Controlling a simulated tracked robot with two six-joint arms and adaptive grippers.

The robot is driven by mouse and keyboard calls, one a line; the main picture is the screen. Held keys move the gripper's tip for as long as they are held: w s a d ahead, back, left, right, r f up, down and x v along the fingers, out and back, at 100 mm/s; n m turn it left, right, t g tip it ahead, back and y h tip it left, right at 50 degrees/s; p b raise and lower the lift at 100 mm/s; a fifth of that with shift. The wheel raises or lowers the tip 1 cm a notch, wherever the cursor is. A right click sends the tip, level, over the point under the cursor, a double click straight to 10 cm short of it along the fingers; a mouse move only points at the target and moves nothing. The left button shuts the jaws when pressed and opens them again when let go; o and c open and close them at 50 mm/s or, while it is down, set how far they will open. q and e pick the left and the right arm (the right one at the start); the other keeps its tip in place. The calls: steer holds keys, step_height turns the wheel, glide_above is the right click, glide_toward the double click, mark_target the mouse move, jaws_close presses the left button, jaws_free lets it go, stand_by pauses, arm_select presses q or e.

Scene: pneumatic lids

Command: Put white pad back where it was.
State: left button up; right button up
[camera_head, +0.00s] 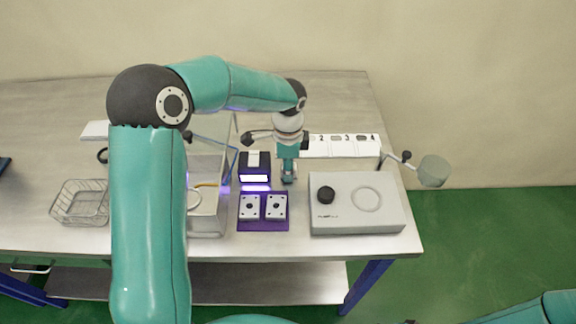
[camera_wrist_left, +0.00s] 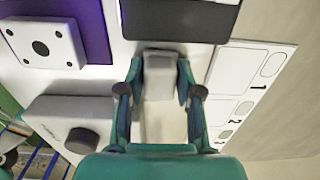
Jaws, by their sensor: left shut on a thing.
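My left gripper (camera_head: 289,177) is over the table, just right of the dark device and left of the grey box. In the left wrist view its two fingers (camera_wrist_left: 160,85) are closed on a small pale block (camera_wrist_left: 159,62), which looks like the white pad. The fingers cover its sides, and I cannot tell whether it touches the surface below. In the head view the gripper mostly hides it. A white card with numbered outlines (camera_head: 342,146) lies behind the gripper; it also shows in the left wrist view (camera_wrist_left: 245,90). My right gripper is out of view.
A dark device (camera_head: 254,167) with a lit front stands left of the gripper. A purple tray (camera_head: 262,226) holds two white dotted blocks. The grey box (camera_head: 335,222) with a black knob is at right. A wire basket (camera_head: 80,203) stands at far left.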

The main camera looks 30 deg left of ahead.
arm_select(q)
steer(key=o, duration=1.1)
step_height(320, 180, up, 12)
steer(key=shift+r, duration=0.1)
stand_by(0.4)
